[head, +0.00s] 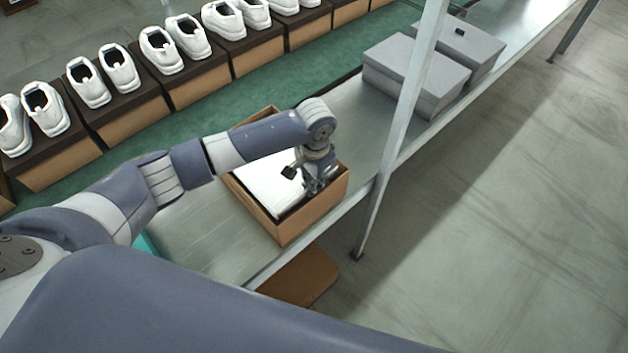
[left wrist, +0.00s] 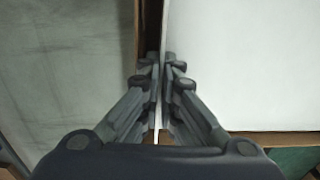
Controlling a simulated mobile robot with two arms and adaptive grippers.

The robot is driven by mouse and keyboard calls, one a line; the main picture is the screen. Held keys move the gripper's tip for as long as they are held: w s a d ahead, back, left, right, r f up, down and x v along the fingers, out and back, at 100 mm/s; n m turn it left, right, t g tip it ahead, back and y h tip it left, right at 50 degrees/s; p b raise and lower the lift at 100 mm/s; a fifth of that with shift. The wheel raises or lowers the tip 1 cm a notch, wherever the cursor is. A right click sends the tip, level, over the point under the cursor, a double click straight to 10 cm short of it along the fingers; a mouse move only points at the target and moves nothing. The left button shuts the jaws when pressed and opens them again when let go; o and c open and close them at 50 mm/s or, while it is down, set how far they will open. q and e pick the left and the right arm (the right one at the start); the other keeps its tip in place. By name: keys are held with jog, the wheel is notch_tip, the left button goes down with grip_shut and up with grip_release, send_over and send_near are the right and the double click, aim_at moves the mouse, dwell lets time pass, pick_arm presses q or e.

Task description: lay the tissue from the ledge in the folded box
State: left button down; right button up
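The folded box (head: 312,219) is an open brown cardboard box on the metal bench. The white tissue (head: 268,187) is a flat sheet inside the box outline, with a dark gap along the near wall. In the left wrist view the tissue (left wrist: 245,65) fills the upper right, beside a brown box wall (left wrist: 151,30). My left gripper (head: 318,186) is over the right part of the box, pointing down. In the left wrist view its fingers (left wrist: 160,85) are closed together on the tissue's edge. I cannot tell whether the tissue rests on the box bottom. My right gripper is out of view.
Several white shoe pairs stand on brown boxes (head: 135,125) along the green conveyor (head: 235,95) behind. Grey lidded boxes (head: 412,78) stand farther along the bench (head: 217,232). A slanted metal post (head: 405,130) rises at the bench's front edge. A brown piece (head: 302,278) shows below the bench.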

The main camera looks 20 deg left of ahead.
pick_arm(q)
jog(key=shift+f+b, duration=2.15)
jog(key=shift+f, duration=2.9)
jog(key=c, duration=1.7)
grip_release()
jog(key=shift+r, duration=0.15)
notch_tip(320, 180, up, 12)
jog(key=shift+d+f, duration=0.1)
